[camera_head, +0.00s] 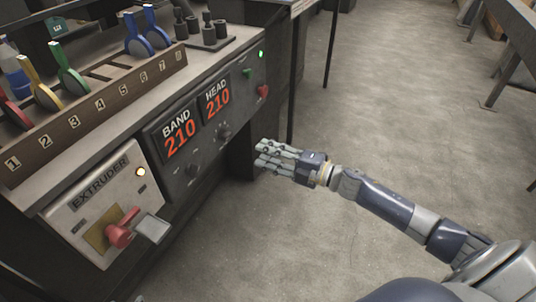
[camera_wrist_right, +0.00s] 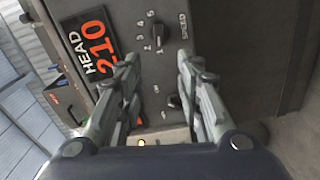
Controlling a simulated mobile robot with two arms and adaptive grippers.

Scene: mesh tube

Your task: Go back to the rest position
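My right gripper (camera_head: 277,157) reaches in from the right in the head view, in front of the dark control panel. Its fingers look spread apart and empty. In the right wrist view my right gripper (camera_wrist_right: 160,68) shows two fingers with a clear gap between them, pointing at the panel with its black knobs. I see no contact with the panel. My left gripper does not show in either view.
The control panel (camera_head: 184,172) has BAND and HEAD displays reading 210, knobs, and a red button (camera_head: 263,91). An EXTRUDER box (camera_head: 86,215) carries a red switch handle (camera_head: 122,231). A numbered rack (camera_head: 100,105) holds coloured tools. Floor (camera_head: 400,110) is open to the right.

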